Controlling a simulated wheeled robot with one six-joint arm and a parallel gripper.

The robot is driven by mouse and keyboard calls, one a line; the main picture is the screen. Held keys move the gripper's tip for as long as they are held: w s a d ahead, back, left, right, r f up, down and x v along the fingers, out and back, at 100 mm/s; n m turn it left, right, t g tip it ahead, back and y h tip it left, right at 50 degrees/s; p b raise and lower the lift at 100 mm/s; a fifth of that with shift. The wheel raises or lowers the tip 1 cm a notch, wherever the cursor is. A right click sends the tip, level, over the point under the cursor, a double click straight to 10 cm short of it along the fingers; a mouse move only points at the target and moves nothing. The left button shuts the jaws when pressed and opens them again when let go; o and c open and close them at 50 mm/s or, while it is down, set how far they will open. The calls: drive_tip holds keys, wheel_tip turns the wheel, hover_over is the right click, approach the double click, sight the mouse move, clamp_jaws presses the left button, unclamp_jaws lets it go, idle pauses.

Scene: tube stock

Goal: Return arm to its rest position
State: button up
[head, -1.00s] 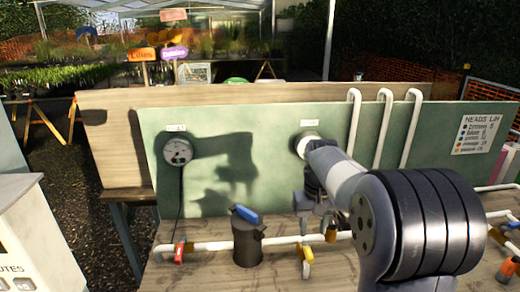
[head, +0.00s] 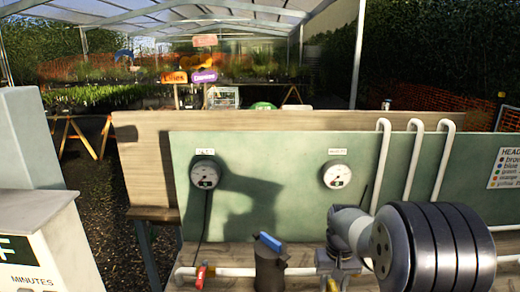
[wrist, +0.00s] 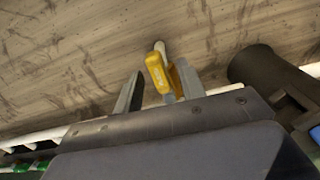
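My arm (head: 435,250) reaches from the lower right over the bench in the head view. My gripper (wrist: 160,88) shows in the wrist view with its two fingers apart. A yellow valve handle (wrist: 158,72) appears between the fingers, closer to the right one. I cannot tell whether a finger touches it. In the head view the gripper end is low over the pipe, and a bit of the yellow handle (head: 332,285) shows at the bottom edge.
A green board with two gauges (head: 205,174) (head: 337,175) and white pipes (head: 414,160) stands behind the bench. A dark canister with a blue handle (head: 270,262) stands left of the arm. A red-handled valve (head: 200,276) is further left. A grey-white box (head: 50,250) stands at far left.

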drive_tip(key=shift+r, duration=0.1)
wheel_tip(320, 180, up, 11)
wheel_tip(320, 180, down, 11)
drive_tip(key=shift+f, duration=0.2)
drive_tip(key=shift+a+r+m, duration=0.1)
drive_tip(key=shift+a+m, duration=0.4)
drive_tip(key=shift+m, duration=0.6)
